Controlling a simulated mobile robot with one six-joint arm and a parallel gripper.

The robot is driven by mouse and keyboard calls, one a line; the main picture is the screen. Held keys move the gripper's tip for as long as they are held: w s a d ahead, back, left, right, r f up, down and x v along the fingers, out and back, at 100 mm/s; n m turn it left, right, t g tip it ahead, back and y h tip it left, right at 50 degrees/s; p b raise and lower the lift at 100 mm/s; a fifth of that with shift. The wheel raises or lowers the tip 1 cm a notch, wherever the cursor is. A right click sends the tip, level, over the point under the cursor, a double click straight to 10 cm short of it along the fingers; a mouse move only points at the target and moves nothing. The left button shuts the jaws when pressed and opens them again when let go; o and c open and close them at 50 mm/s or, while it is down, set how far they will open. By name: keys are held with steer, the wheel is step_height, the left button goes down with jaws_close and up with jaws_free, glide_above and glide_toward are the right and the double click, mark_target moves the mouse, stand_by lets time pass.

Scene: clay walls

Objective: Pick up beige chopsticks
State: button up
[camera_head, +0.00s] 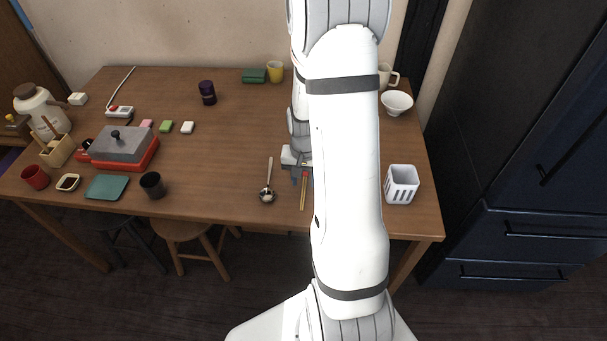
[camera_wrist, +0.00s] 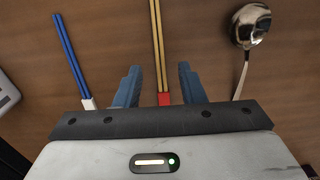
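The beige chopsticks (camera_head: 304,193) lie on the wooden table, with red ends pointing toward the back. In the wrist view the chopsticks (camera_wrist: 158,45) run lengthwise between my gripper's two blue-grey fingers, with the red end (camera_wrist: 163,98) nearest the palm. My gripper (camera_wrist: 158,82) is open, with a gap on both sides of the chopsticks; neither finger appears to touch them. In the head view my gripper (camera_head: 300,178) is at the chopsticks' far end, partly hidden by my arm. How high the fingers are above the table is hard to tell.
A metal spoon (camera_wrist: 248,35) lies to the right of the chopsticks in the wrist view, and blue chopsticks (camera_wrist: 72,55) lie to the left. A white slotted holder (camera_head: 401,184) stands at the table's right. A black cup (camera_head: 152,185) stands farther left. The table's centre is mostly clear.

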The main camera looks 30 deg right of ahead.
steer(key=shift+f, duration=1.1)
steer(key=shift+f, duration=0.1)
jaws_close()
